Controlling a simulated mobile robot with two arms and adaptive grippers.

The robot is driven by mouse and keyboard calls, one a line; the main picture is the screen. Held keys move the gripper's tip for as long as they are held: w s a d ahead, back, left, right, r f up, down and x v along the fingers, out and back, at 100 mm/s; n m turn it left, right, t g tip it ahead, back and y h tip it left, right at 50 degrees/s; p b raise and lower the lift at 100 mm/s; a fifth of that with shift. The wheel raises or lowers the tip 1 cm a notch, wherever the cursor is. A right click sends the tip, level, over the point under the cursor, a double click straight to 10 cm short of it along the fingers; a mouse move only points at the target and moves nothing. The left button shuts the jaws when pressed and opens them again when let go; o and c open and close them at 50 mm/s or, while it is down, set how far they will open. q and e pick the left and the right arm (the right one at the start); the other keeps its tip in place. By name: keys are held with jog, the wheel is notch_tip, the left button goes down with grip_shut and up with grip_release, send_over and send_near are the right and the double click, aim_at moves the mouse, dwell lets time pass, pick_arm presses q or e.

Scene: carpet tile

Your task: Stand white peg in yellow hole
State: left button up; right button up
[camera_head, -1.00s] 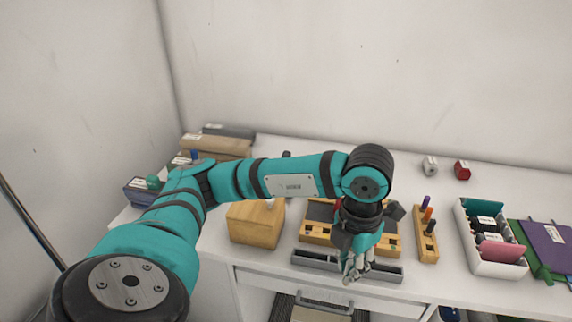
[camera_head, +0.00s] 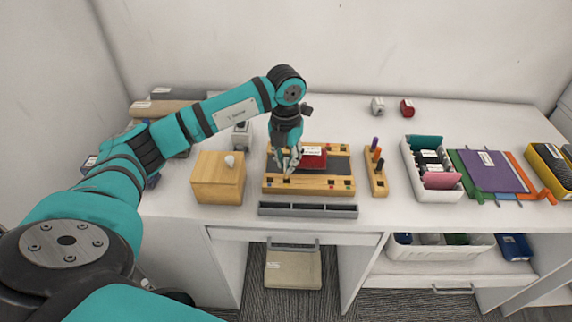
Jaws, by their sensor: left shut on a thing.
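A wooden board (camera_head: 309,186) with a dark middle and small coloured marks along its front strip lies on the desk. My left gripper (camera_head: 287,176) points down over the left part of its front strip. It is shut on what looks like the white peg, mostly hidden between the fingers. I cannot tell whether the peg touches the board or sits in a hole. The yellow hole cannot be made out; the fingers cover part of the strip. My right gripper is not in view.
A red block (camera_head: 313,159) lies on the board. A peg rack (camera_head: 377,182) stands to the right, a wooden box (camera_head: 218,180) to the left. A grey tray (camera_head: 308,210) lies in front. A white bin (camera_head: 432,180) stands further right. The back of the desk is mostly clear.

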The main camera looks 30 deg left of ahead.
aim_at(286, 177)
pick_arm(q)
jog(key=shift+w+a+f, duration=0.1)
jog(key=shift+w+f, duration=0.05)
notch_tip(286, 177, down, 3)
jog(key=shift+p, duration=0.85)
jog(key=shift+f, duration=0.15)
jog(key=shift+f, duration=0.1)
jog(key=o, duration=0.7)
jog(key=shift+o, duration=0.2)
